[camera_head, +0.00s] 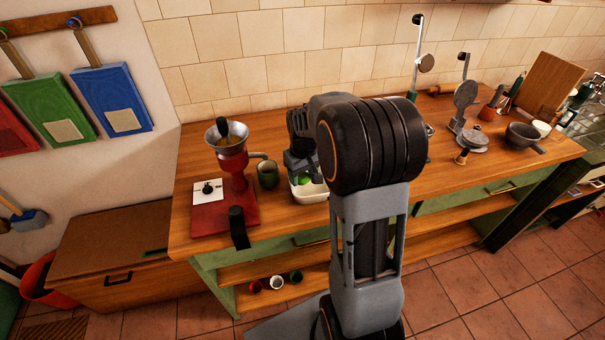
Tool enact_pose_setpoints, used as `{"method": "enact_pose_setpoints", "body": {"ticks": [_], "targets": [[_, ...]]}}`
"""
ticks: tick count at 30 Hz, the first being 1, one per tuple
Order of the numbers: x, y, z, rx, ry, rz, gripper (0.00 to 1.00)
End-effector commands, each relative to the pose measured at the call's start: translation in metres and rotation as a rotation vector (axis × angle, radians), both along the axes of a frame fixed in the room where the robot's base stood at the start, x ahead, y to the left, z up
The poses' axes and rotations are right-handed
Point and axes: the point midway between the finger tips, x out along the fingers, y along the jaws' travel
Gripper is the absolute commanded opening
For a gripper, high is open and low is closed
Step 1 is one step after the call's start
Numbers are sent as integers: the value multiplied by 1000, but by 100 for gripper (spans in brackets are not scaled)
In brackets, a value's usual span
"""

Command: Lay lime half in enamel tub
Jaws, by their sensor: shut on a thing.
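A white enamel tub (311,198) stands on the wooden counter near its front edge, partly hidden behind my arm. A bright green lime half (305,178) shows at the tub's back left, under my gripper (302,172). My gripper points down over the tub and is shut on the lime half. I cannot tell whether the lime half touches the tub's floor or hangs just above it. My arm's large dark joint and grey link cover the counter just right of the tub.
A red grinder (234,175) with a metal funnel stands further left on a red base (226,212). Tiled wall (290,70) backs the counter (480,173).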

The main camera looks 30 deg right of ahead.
Motion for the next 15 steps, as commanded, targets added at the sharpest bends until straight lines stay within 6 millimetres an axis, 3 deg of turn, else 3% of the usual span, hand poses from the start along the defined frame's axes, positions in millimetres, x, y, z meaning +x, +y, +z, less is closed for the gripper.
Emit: {"method": "enact_pose_setpoints", "body": {"ticks": [8, 9, 15], "targets": [[0, 0, 0, 0, 0, 0, 29], [0, 0, 0, 0, 0, 0, 56], [0, 0, 0, 0, 0, 0, 76]]}}
